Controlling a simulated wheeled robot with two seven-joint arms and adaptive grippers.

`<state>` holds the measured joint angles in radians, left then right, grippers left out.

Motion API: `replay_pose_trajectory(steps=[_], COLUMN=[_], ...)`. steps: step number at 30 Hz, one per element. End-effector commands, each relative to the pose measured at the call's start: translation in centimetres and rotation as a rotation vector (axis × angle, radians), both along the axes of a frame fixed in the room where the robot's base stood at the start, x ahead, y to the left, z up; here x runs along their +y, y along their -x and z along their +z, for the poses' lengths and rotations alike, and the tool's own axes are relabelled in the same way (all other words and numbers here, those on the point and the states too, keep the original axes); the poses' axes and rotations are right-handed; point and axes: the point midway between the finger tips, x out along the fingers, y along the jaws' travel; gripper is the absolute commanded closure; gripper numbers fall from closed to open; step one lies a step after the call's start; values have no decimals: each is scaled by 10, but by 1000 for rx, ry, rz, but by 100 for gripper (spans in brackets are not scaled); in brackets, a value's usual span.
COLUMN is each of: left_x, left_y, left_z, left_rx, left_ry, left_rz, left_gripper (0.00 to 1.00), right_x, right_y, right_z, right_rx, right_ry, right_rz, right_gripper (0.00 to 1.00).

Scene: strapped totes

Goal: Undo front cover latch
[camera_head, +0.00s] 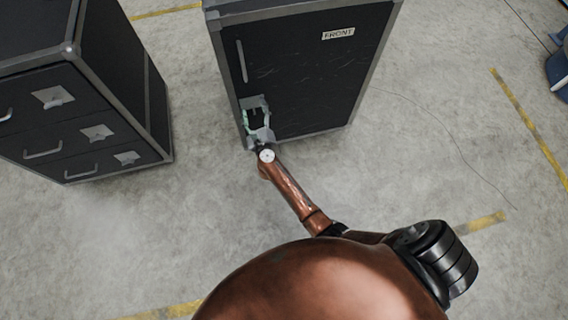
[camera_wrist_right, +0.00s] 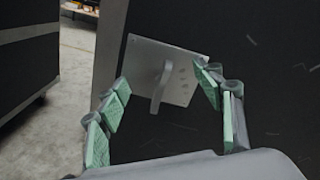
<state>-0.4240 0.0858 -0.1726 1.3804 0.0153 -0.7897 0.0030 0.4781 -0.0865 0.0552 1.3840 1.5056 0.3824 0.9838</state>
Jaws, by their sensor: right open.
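The front cover (camera_head: 310,75) is a black panel with grey edging and a "FRONT" label (camera_head: 338,33). Its latch (camera_wrist_right: 158,86) is a grey lever on a square metal plate (camera_wrist_right: 176,62), seen in the right wrist view. My right gripper (camera_head: 258,112) is at the lower left of the cover, and it hides much of the latch in the head view. In the right wrist view its green-padded fingers (camera_wrist_right: 165,102) are open, one on each side of the lever and apart from it. My left gripper is not in view.
A black case with drawers (camera_head: 75,110) stands at the left, with grey handles and plates. A strip of floor (camera_head: 185,75) lies between the two cases. The concrete floor at the right is mostly clear, with yellow lines and a thin dark line. A blue object (camera_head: 558,72) is at the right edge.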

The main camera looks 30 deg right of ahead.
Motion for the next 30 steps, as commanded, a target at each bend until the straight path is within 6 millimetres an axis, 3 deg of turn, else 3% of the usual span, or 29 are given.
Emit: replay_pose_trajectory(steps=[1,11,15,23,30], left_x=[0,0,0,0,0], left_y=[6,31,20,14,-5], left_z=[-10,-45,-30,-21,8], left_rx=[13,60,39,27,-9], left_ry=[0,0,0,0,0], left_rz=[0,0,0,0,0], left_gripper=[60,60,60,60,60], right_x=[-1,-1,8,21,19], right_y=[1,5,32,80,103], right_z=[-8,-9,4,3,-32], right_rx=[-18,-151,-155,-153,8], right_ry=[-70,-549,-537,-533,-180], right_rz=[0,-1,0,-1,65], right_gripper=[39,39,39,39,39])
